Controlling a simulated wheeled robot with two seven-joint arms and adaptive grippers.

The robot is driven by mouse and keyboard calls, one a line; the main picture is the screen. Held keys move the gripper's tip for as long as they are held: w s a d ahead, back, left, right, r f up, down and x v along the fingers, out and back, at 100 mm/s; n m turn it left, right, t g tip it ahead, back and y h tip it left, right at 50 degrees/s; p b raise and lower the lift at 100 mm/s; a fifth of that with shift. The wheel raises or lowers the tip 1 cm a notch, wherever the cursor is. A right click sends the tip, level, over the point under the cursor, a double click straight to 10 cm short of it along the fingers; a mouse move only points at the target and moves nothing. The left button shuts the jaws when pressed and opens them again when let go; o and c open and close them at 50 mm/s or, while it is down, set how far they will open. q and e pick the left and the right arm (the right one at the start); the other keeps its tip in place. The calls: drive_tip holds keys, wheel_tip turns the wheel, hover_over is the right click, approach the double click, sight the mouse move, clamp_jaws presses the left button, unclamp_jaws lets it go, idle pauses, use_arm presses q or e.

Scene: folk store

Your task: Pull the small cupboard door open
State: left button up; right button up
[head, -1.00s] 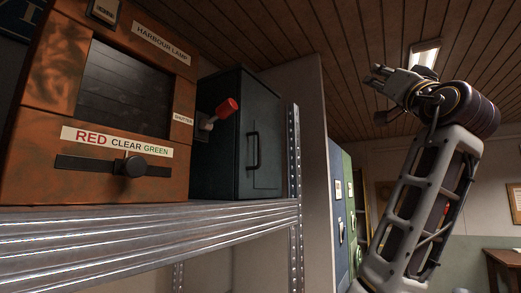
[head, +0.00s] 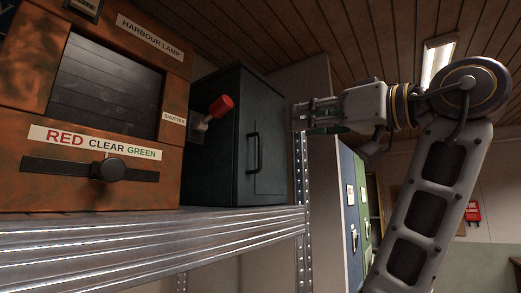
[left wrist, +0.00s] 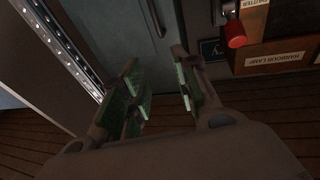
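The small cupboard (head: 215,140) is a dark grey-green metal box on a shelf, right of the harbour lamp. Its door (head: 270,175) looks shut and carries a dark vertical bar handle (head: 254,153). My left gripper (head: 300,116) points left in the head view, to the right of the cupboard and a little above handle height, apart from the handle. In the left wrist view the gripper (left wrist: 165,88) has its green-padded fingers spread with nothing between them. The door (left wrist: 110,25) and handle (left wrist: 155,18) lie beyond the fingertips there. My right gripper is not in view.
The orange-brown harbour lamp box (head: 30,85) has a red-tipped shutter lever (head: 220,106) sticking out near the cupboard. The metal shelf edge (head: 130,240) runs below, with a perforated upright (head: 302,200) right of the cupboard. Blue and green cabinets (head: 352,205) stand behind.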

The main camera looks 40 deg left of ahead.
sight(261, 148)
use_arm(q)
drive_tip(key=f, duration=0.1)
drive_tip(key=f+h, duration=0.1)
drive_tip(key=f, duration=0.1)
drive_tip(key=shift+s+a+f, duration=0.15)
drive_tip(key=shift+s, duration=0.05)
drive_tip(key=shift+a, duration=0.1)
drive_tip(key=shift+w+a+p, duration=0.2)
drive_tip(key=shift+a+p, duration=0.35)
drive_tip(key=shift+a, duration=1.7)
drive_tip(key=shift+w+a+p, duration=0.15)
drive_tip(key=shift+a+p, duration=0.4)
drive_tip(key=shift+a, duration=1.7)
drive_tip(key=shift+w+a+p, duration=0.2)
drive_tip(key=shift+a+p, duration=0.35)
drive_tip(key=shift+a, duration=1.7)
clamp_jaws()
